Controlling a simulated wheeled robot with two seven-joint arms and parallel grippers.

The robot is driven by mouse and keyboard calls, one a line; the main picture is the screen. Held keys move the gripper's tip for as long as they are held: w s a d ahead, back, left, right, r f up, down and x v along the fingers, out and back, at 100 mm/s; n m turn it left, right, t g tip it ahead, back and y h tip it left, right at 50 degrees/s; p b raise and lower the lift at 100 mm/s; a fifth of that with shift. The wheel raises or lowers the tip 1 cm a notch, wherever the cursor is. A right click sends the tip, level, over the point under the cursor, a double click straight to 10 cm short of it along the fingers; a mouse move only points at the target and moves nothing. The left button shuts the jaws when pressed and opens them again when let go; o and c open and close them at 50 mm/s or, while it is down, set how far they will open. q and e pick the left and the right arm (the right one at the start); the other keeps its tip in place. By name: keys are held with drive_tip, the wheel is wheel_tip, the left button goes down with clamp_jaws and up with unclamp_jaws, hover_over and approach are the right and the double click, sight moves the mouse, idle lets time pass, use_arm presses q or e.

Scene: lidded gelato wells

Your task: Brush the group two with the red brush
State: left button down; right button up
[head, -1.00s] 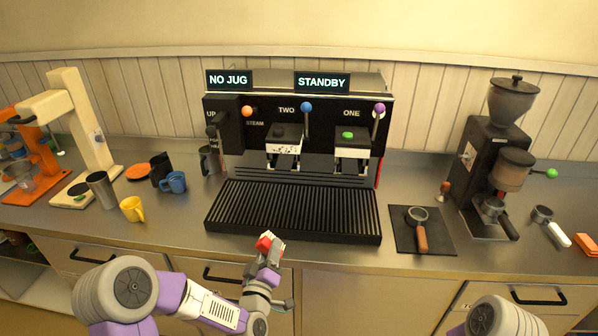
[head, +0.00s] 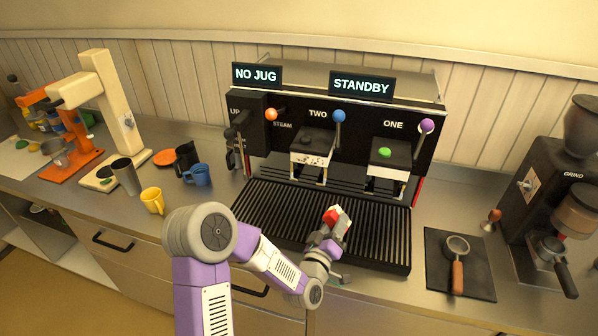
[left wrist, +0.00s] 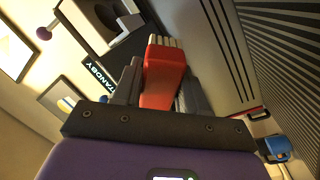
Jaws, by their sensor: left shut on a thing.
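The red brush (left wrist: 163,75) has a red body and pale bristles. My left gripper (head: 330,238) is shut on it, and the brush (head: 334,219) sticks up from the jaws, over the front part of the drip grate. In the left wrist view the fingers of my left gripper (left wrist: 158,88) lie on either side of the red body, bristles pointing away. Group two (head: 312,150), under the label TWO with a blue-knobbed lever, has a white-and-dark speckled face. It is behind and above the brush, apart from it. My right gripper is not in view.
The ribbed drip grate (head: 290,215) lies below the groups. Group one (head: 388,155) has a green button. A portafilter (head: 457,265) lies on a dark mat at right, beside the grinder (head: 560,200). A blue cup (head: 197,175) and yellow cup (head: 152,200) stand at left.

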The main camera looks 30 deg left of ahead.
use_arm(q)
drive_tip(key=s+a+r+n+y+p, duration=0.35)
drive_tip(key=a+r+p, duration=0.35)
drive_tip(key=a+r, duration=0.4)
drive_tip(key=shift+m+g+y, duration=0.25)
drive_tip(key=shift+g+y, duration=0.15)
drive_tip(key=shift+y, duration=0.05)
drive_tip(key=x, duration=0.2)
drive_tip(key=p+x, duration=0.1)
drive_tip(key=x, duration=0.3)
drive_tip(key=shift+w+a+f, duration=0.2)
drive_tip(key=shift+a, duration=0.15)
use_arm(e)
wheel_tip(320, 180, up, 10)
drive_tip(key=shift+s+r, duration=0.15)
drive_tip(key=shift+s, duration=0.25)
use_arm(q)
drive_tip(key=shift+x, duration=0.8)
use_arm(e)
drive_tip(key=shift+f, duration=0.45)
use_arm(q)
drive_tip(key=shift+d, duration=0.15)
